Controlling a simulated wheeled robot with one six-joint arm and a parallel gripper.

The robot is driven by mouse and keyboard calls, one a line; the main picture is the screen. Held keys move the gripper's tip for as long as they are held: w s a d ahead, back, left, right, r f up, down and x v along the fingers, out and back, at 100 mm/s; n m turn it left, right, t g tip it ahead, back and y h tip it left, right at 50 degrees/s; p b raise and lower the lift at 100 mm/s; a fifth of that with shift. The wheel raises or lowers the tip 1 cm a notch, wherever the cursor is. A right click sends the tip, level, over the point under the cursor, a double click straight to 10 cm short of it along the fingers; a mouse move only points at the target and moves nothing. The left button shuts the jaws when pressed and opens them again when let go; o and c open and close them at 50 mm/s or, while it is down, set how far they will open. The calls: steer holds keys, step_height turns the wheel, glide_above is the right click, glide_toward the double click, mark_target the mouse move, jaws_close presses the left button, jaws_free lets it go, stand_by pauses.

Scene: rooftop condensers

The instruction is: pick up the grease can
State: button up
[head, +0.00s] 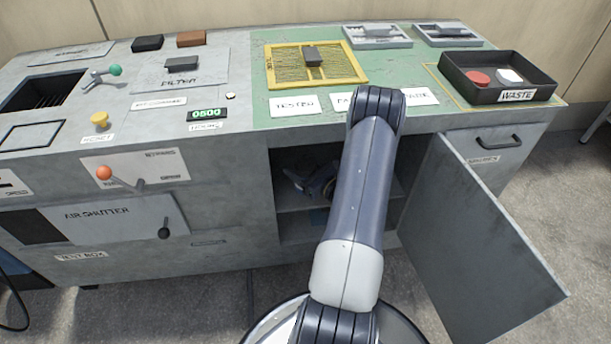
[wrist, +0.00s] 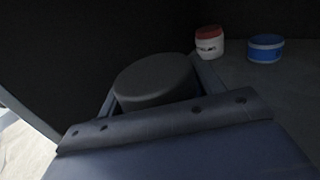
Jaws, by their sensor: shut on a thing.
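A dark grey round can (wrist: 155,80) shows in the wrist view between the two fingers of my gripper (wrist: 158,90). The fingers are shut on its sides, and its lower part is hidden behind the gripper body. I see no label on it. In the head view my gripper (head: 318,186) is inside the open cabinet, partly hidden by my arm, and the can cannot be made out there. A white jar with a red lid (wrist: 208,46) and a blue tin (wrist: 265,48) stand further back on the shelf, apart from my gripper.
The cabinet door (head: 485,240) hangs open at the right. A shelf edge (head: 296,210) runs below my gripper, and the bench top is above it. A black waste tray (head: 458,88) with a red and a white disc stands on the bench top.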

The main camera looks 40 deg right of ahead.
steer(key=shift+c, duration=0.9)
steer(key=shift+r, duration=0.15)
